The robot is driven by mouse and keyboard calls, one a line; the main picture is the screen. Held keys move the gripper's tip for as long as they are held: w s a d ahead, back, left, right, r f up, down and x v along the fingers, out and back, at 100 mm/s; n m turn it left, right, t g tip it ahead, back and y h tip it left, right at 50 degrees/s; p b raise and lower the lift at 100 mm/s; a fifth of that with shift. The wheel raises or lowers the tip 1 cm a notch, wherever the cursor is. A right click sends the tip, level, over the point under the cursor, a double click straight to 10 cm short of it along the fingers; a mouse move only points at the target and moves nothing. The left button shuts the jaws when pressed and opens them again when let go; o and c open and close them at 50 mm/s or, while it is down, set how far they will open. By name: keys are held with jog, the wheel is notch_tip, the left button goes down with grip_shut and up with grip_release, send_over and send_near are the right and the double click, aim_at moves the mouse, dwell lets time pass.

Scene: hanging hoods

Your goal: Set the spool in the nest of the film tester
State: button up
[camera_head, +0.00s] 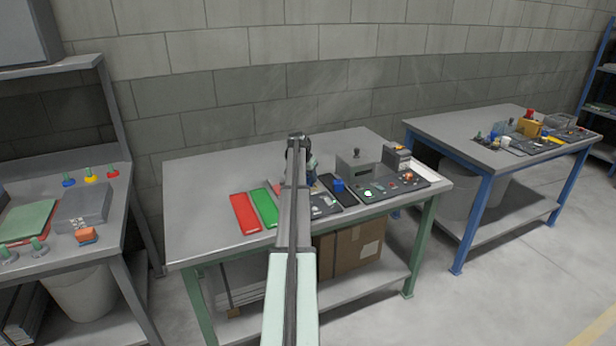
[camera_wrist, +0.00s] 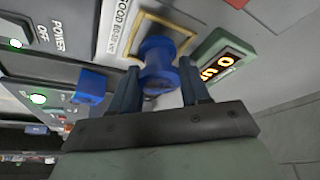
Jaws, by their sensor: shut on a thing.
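The blue spool (camera_wrist: 158,60) is between the two fingers of my gripper (camera_wrist: 161,86) in the wrist view, and my gripper is shut on it. Behind the spool is a square yellow-framed recess (camera_wrist: 187,28) on a grey panel, which looks like the nest of the film tester. The spool overlaps this frame in the picture; I cannot tell whether it touches it or is inside. In the head view my arm covers the middle of the green-legged bench, and the held spool cannot be made out there.
A lit display (camera_wrist: 218,68) is right of the frame and a blue knob-like part (camera_wrist: 90,86) is to its left. Green lit buttons are at far left. On the bench lie a red tray (camera_head: 245,214), a green tray (camera_head: 264,207) and a dark control panel (camera_head: 392,187).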

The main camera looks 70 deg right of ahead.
jog(key=shift+f, duration=0.55)
dwell(0.4)
jog(key=o, duration=1.6)
jog(key=shift+o, duration=0.2)
jog(key=shift+r, duration=0.15)
jog(key=shift+r, duration=3.35)
jog(key=shift+w, duration=0.1)
